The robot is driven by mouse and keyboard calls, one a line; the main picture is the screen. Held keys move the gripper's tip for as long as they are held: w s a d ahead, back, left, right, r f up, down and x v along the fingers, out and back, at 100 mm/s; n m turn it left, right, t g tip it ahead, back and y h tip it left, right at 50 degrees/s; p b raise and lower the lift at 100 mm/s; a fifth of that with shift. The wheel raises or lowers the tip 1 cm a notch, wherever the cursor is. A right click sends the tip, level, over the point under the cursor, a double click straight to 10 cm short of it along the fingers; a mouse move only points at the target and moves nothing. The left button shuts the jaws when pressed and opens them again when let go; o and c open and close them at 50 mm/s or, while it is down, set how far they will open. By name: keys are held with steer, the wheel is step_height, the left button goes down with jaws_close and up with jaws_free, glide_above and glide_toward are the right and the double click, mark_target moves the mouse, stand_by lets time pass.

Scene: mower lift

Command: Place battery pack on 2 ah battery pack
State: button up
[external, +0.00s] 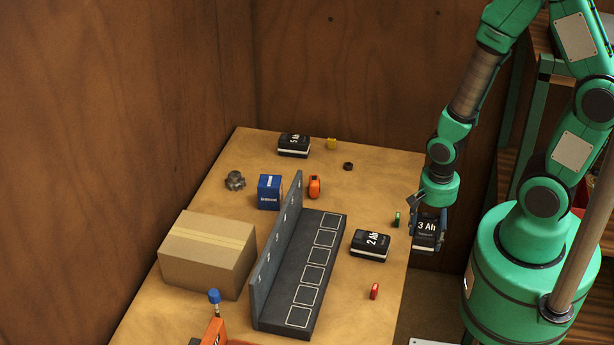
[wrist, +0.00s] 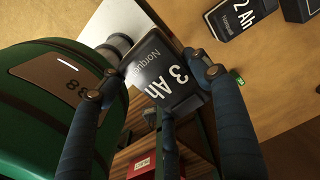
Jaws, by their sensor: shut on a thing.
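A black battery pack marked 3 Ah (external: 427,233) is held in my gripper (external: 428,212) near the table's right edge. In the wrist view the 3 Ah pack (wrist: 162,75) sits between the fingers of my gripper (wrist: 155,90), which are shut on it. The black 2 Ah battery pack (external: 371,243) lies on the table, left of the held pack and apart from it. It also shows at the top of the wrist view (wrist: 240,22). Whether the held pack clears the table edge in height is hard to tell.
A dark rack with outlined square slots (external: 318,262) stands left of the 2 Ah pack. A 5 Ah pack (external: 294,145) lies at the back. A cardboard box (external: 207,252), a blue box (external: 269,191) and small red (external: 374,291) and green (external: 397,219) items are on the table (external: 384,180).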

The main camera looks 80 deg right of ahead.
steer(key=shift+s+a, duration=0.2)
steer(key=shift+s, duration=0.15)
glide_above(376, 239)
steer(key=shift+w+f+p, duration=0.1)
steer(key=shift+f+p, duration=0.25)
steer(key=shift+f, duration=0.35)
steer(key=shift+f, duration=0.1)
stand_by(0.3)
steer(key=shift+f, duration=1.65)
steer(key=shift+f, duration=0.1)
